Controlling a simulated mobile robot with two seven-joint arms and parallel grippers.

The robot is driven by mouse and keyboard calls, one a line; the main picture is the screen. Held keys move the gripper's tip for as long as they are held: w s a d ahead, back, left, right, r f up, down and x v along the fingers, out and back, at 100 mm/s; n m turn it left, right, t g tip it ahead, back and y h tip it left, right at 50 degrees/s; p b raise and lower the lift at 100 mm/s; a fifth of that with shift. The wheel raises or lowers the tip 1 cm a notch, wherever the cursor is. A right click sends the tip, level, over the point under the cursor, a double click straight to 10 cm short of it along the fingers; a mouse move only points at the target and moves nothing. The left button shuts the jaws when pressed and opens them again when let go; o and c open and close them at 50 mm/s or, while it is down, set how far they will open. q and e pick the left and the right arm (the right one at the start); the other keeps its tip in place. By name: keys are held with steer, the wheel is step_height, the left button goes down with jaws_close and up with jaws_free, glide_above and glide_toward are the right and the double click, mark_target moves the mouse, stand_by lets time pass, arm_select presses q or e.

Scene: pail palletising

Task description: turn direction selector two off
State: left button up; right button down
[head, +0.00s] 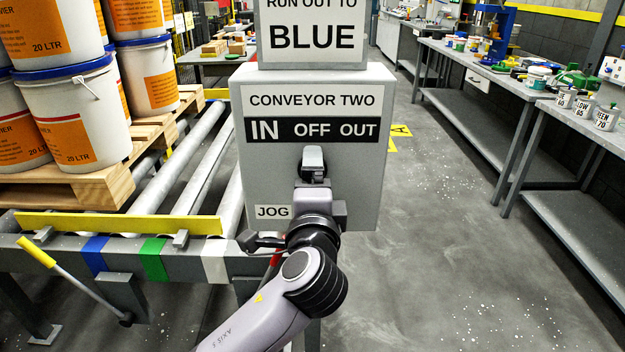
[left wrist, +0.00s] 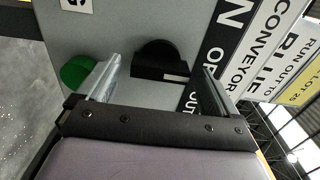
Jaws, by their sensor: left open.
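The grey conveyor two box (head: 362,180) stands in the middle of the head view, with a black strip (head: 352,131) reading IN, OFF, OUT. IN is printed largest. The black selector knob (left wrist: 152,68) shows in the left wrist view. My left gripper (head: 313,178) is in front of the panel below OFF and largely covers the knob in the head view. Its open fingers (left wrist: 160,85) are on either side of the knob, with no clear contact. My right gripper is not in view.
A green button (left wrist: 77,71) is close beside one finger. A JOG label (head: 273,212) is at the box's lower left. The roller conveyor (head: 165,190) and a pallet (head: 90,175) of pails stand left. Benches (head: 480,68) stand right, with clear floor between.

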arm_select(q)
steer(key=s, duration=0.6)
stand_by(0.3)
